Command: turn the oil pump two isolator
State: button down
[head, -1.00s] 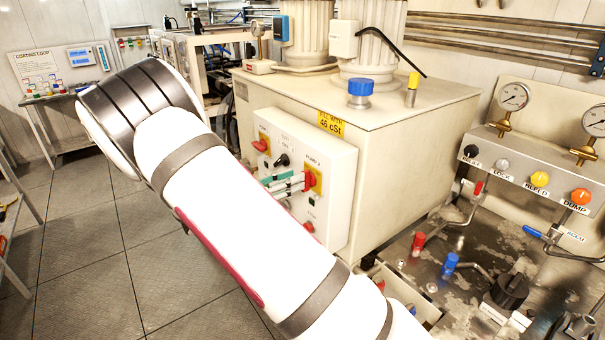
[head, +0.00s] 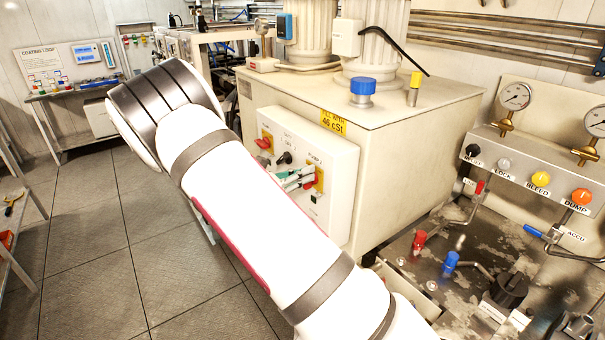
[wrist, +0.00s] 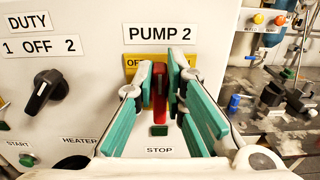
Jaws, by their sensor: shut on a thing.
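The PUMP 2 isolator has a red handle (wrist: 159,88) on a yellow plate (wrist: 134,63), below the PUMP 2 label. In the wrist view the handle stands upright. My gripper (wrist: 160,82), with green-padded fingers, is shut on the red handle, one finger on each side. The fingers hide much of the plate and its lettering. In the head view my gripper (head: 292,179) reaches the white control panel (head: 338,205) from the left, at the yellow plate (head: 319,178).
A black DUTY knob (wrist: 47,91) is left of my gripper. A green START button (wrist: 27,160) is lower left. Another red-handled isolator (head: 264,143) is on the panel's upper left. Gauges and coloured valve knobs (head: 540,179) are at right. Floor at left is open.

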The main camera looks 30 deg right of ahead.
jog(key=shift+w+a+f+n+b, duration=0.1)
jog(key=shift+w+f+n+b, duration=0.5)
jog(key=shift+n, duration=2.35)
jog(key=shift+w+d+f+n+b, duration=0.1)
jog(key=shift+w+f+n+b, duration=0.5)
jog(key=shift+n, duration=2.4)
jog(key=shift+w+a+f+n+b, duration=0.15)
jog(key=shift+n+b, duration=0.85)
jog(key=shift+n, duration=1.95)
jog(key=c, duration=1.6)
grip_release()
jog(key=shift+c, duration=0.2)
